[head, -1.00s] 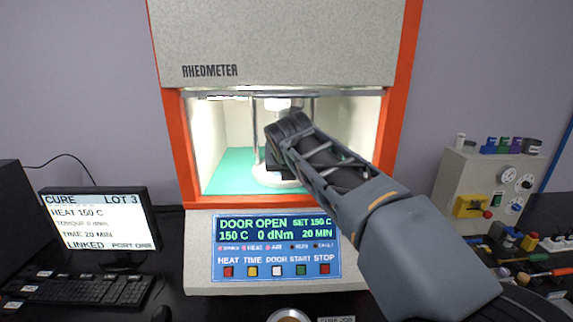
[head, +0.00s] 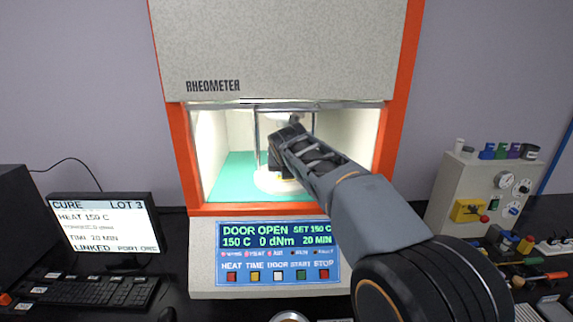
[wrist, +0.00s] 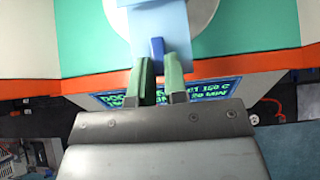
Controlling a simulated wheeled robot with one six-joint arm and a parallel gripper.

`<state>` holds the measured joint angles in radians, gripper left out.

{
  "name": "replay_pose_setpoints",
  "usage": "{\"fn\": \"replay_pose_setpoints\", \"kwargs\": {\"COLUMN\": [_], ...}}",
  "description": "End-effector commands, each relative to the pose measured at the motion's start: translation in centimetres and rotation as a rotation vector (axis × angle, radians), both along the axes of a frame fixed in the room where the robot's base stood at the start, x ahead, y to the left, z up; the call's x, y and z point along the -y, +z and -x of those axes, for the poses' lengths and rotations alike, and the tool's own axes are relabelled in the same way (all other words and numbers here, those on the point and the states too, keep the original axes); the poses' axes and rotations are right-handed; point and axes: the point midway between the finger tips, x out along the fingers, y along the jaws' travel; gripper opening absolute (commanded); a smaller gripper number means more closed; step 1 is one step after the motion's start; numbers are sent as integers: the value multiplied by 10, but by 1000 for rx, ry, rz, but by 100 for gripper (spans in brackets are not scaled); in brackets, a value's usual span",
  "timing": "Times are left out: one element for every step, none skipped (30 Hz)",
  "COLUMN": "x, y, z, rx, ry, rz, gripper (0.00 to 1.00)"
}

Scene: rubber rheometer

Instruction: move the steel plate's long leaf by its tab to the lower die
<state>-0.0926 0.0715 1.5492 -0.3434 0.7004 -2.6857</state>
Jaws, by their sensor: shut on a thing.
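My gripper (wrist: 160,78) is shut on a blue tab (wrist: 157,48) in the wrist view. The tab joins a flat pale-blue leaf (wrist: 160,20), which I take as the steel plate's long leaf; its far end is cut off by the frame. The leaf lies over a pale round disc (wrist: 204,12), the lower die, and covers part of it. I cannot tell whether they touch. In the head view the lower die (head: 267,183) shows on the chamber floor, partly behind my arm. My gripper's fingers and the leaf are mostly hidden there.
The rheometer chamber is open, with an orange frame (head: 182,165), a teal floor (head: 228,172) and an upright rod (head: 257,140). The control panel (head: 279,250) reads DOOR OPEN and 150 C. A monitor (head: 107,228) stands left; a grey box (head: 480,195) and tools are right.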

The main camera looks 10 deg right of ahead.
Motion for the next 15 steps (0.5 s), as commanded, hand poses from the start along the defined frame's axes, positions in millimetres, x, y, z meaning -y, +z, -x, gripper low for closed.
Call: {"fn": "replay_pose_setpoints", "kwargs": {"x": [1, 1, 2, 2, 2, 3, 3, 3, 4, 4, 5, 5, 6, 6, 7], "y": [3, 3, 3, 3, 3, 3, 3, 3, 3, 3, 3, 3, 3, 3, 3], "z": [-3, -5, -8, -10, -12, -14, -16, -18, -20, -22, -24, -26, -28, -30, -32], "rx": [1, 1, 1, 0, 0, 0, 0, -1, 0, 1, 1, 1, 0, 0, 0], "ry": [0, 0, 0, 0, 0, 0, 0, 0, 0, 0, 0, 0, 0, 0, 0], "rz": [0, 0, 0, 0, 0, 0, 0, 0, 0, 0, 0, 0, 0, 0, 0], "gripper": [0, 0, 0, 0, 0, 0, 0, 0, 0, 0, 0, 0, 0, 0, 0]}}
